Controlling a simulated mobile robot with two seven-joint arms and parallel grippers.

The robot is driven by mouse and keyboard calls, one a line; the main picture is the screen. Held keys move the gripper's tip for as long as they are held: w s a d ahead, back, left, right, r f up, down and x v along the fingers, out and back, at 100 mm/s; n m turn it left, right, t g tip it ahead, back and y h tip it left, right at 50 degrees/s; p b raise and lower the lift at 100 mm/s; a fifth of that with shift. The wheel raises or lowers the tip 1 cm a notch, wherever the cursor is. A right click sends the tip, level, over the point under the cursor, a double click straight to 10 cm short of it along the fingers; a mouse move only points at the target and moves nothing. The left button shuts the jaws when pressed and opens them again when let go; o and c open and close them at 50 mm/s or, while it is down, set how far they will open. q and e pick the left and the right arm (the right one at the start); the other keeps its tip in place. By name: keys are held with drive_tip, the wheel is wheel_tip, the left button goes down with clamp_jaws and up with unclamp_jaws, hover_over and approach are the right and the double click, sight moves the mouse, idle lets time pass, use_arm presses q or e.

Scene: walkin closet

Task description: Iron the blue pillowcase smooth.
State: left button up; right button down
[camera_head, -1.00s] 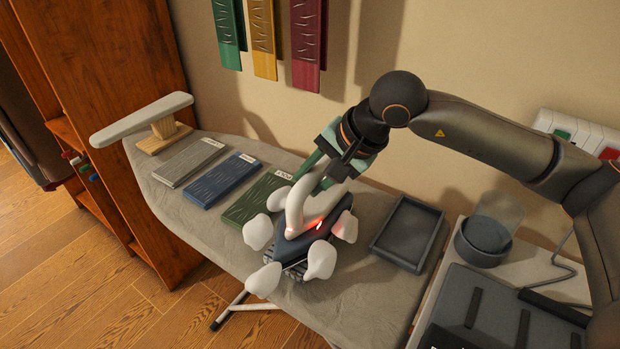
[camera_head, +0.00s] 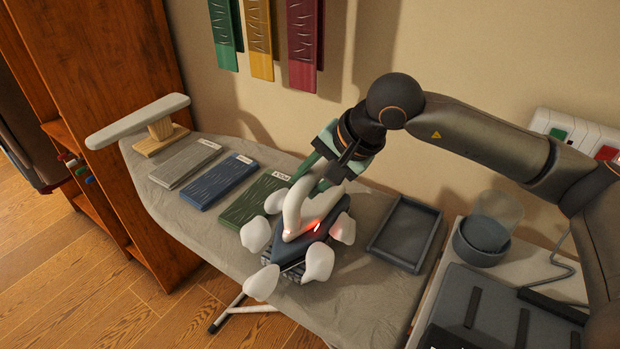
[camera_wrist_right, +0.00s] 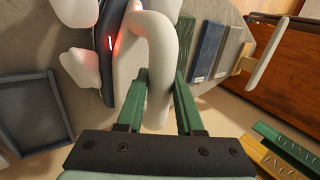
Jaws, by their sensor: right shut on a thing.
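The blue pillowcase (camera_head: 219,183) lies flat on the ironing board, with crease marks on it and a small white tag at its far end. It lies between a grey cloth (camera_head: 185,165) and a green cloth (camera_head: 252,201). My right gripper (camera_head: 318,178) is shut on the white handle of the iron (camera_head: 318,229), which has a dark body and a glowing red light. The iron is right of the green cloth, with white puffs of steam around it. The right wrist view shows the handle (camera_wrist_right: 158,60) between the green fingers. My left gripper is not in view.
The ironing board (camera_head: 340,318) has an empty dark tray (camera_head: 404,234) at its right and a small sleeve board (camera_head: 137,120) at its left end. A wooden shelf stands left. A side table at right holds a clear cup (camera_head: 497,217).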

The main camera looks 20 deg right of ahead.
drive_tip(key=shift+f+b, duration=0.2)
drive_tip(key=shift+b, duration=0.2)
idle(0.6)
drive_tip(key=shift+s+f, duration=0.1)
drive_tip(key=shift+f, duration=0.1)
idle(1.0)
drive_tip(key=shift+r+p, duration=0.7)
drive_tip(key=shift+r, duration=0.7)
drive_tip(key=shift+r+p, duration=0.85)
drive_tip(key=shift+r, duration=1.05)
